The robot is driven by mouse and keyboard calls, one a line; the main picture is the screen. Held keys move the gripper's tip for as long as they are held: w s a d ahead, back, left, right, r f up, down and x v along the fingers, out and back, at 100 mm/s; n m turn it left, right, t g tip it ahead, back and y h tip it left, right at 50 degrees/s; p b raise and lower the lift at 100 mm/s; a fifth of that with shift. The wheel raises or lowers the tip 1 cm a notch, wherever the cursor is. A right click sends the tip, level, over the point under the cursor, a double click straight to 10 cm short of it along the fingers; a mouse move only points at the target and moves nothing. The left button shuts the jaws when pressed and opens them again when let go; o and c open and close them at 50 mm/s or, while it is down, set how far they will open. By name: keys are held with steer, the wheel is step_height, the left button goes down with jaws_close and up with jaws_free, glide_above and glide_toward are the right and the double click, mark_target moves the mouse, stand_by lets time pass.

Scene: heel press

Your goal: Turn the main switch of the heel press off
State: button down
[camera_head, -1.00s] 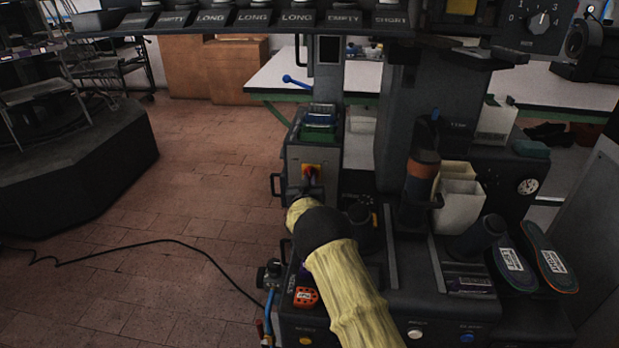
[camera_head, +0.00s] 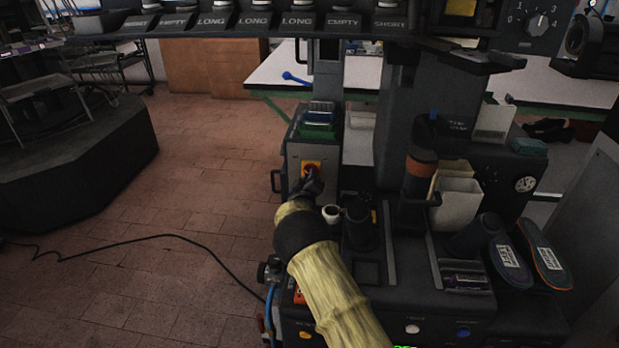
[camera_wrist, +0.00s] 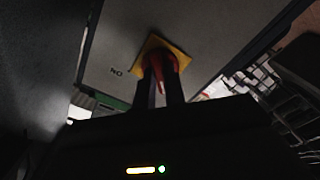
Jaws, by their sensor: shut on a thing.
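The main switch (camera_head: 311,168) is a red rotary knob on a yellow plate, on the grey front panel of the heel press (camera_head: 300,150). In the wrist view the red knob (camera_wrist: 161,66) sits on its yellow plate (camera_wrist: 186,54), with lettering beside it on the panel. My gripper (camera_head: 312,181) reaches up to the switch from below. In the wrist view my gripper's two dark fingers (camera_wrist: 161,88) stand on either side of the red handle and are shut on it. The fingers and my wrist hide part of the knob.
A white cup-like part (camera_head: 331,213) and a dark cylinder (camera_head: 360,225) stand right of my forearm on the press. A handle (camera_head: 276,181) juts from the panel's left side. The floor at left is open, crossed by a cable (camera_head: 185,242).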

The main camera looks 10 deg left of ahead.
steer(key=shift+d+f, duration=0.1)
steer(key=shift+f, duration=0.1)
steer(key=c, duration=1.5)
jaws_free()
steer(key=shift+o, duration=0.2)
steer(key=shift+r, duration=0.1)
steer(key=shift+s, duration=0.2)
steer(key=s+p, duration=0.1)
steer(key=s, duration=1.6)
steer(key=shift+a, duration=0.35)
